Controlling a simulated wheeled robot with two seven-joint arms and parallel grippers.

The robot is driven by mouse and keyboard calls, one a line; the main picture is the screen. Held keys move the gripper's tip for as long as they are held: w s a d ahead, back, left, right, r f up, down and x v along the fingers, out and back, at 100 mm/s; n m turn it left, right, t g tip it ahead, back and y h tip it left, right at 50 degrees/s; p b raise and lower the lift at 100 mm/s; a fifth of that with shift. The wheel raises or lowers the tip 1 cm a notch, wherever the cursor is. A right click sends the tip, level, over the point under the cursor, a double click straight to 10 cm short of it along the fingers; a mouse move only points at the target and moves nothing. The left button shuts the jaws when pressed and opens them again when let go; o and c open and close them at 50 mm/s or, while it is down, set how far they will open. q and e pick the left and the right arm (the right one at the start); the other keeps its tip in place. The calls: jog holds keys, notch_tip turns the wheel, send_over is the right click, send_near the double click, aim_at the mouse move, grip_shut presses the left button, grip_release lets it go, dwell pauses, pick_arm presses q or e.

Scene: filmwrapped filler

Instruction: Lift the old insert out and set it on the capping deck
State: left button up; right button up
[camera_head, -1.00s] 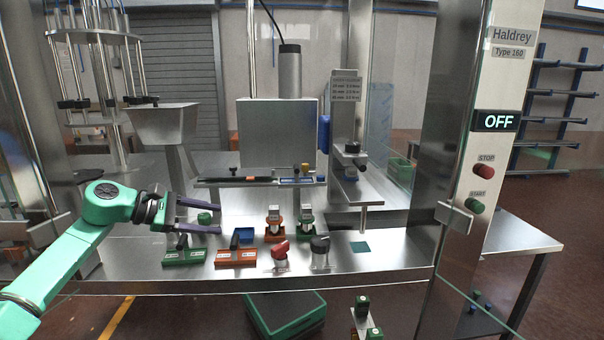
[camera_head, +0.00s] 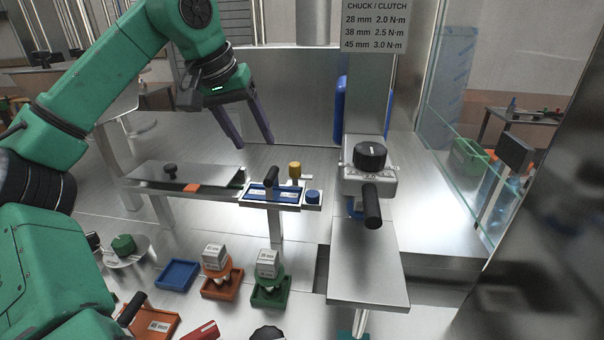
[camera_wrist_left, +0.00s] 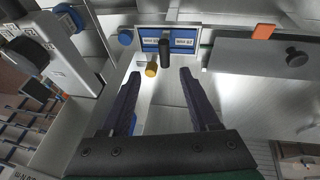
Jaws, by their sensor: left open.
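The blue insert (camera_head: 257,194), a flat plate with pale labels and an upright black handle (camera_head: 271,177), sits in a steel holder (camera_head: 311,207) at the end of the raised guide rail. In the left wrist view the insert (camera_wrist_left: 179,45) is at the top middle, with its handle (camera_wrist_left: 165,50) pointing toward the camera. The steel capping deck (camera_head: 225,315) lies below. My right gripper is out of view.
A yellow knob (camera_head: 294,170) and a blue knob (camera_head: 312,197) stand close beside the insert. The clutch head (camera_head: 370,170) is to the right. On the deck are an empty blue tray (camera_head: 178,274), an orange tray (camera_head: 222,291) and a green tray (camera_head: 271,297), both holding chucks.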

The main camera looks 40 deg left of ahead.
aim_at(268, 177)
pick_arm(q)
jog(key=p+x, duration=0.1)
jog(key=x, duration=0.1)
jog(key=s+p+x, duration=0.1)
jog(key=x, duration=0.4)
jog(key=shift+a+f+p, duration=0.1)
jog(key=shift+f+p, duration=0.3)
jog(key=shift+f, duration=0.2)
jog(key=p+x, duration=0.3)
jog(key=x, duration=0.1)
jog(key=shift+w+f, duration=0.15)
jog(key=shift+w, duration=0.1)
jog(key=shift+f, duration=0.4)
grip_shut()
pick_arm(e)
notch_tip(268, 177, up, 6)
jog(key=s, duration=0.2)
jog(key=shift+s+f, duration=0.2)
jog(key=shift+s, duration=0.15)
